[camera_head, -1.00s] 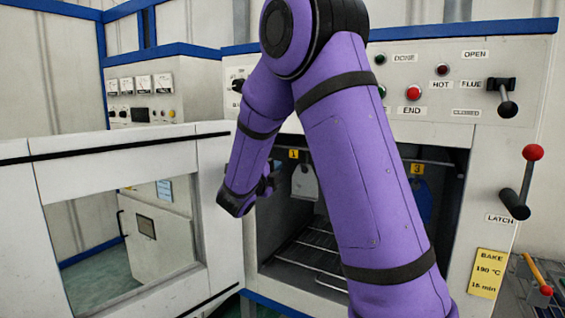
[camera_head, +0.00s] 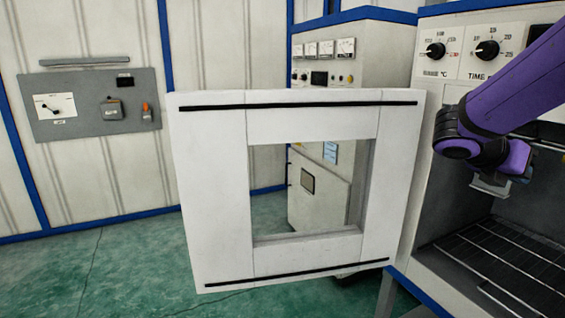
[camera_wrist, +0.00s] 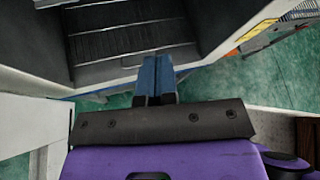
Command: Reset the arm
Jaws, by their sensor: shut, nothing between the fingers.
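My purple arm (camera_head: 510,85) comes in from the right edge in the head view, in front of the oven's open chamber. The wrist end is near the chamber's upper part; the fingers are mostly hidden there. In the wrist view my gripper (camera_wrist: 154,82) shows two blue fingers closed together with nothing between them. Beyond them is the oven interior with its wire rack (camera_wrist: 130,40).
The white oven door (camera_head: 210,200) with its window stands open left of the chamber. The oven rack (camera_head: 500,260) is bare where it shows. A grey wall panel (camera_head: 90,105) hangs at the far left. Green floor lies clear at lower left.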

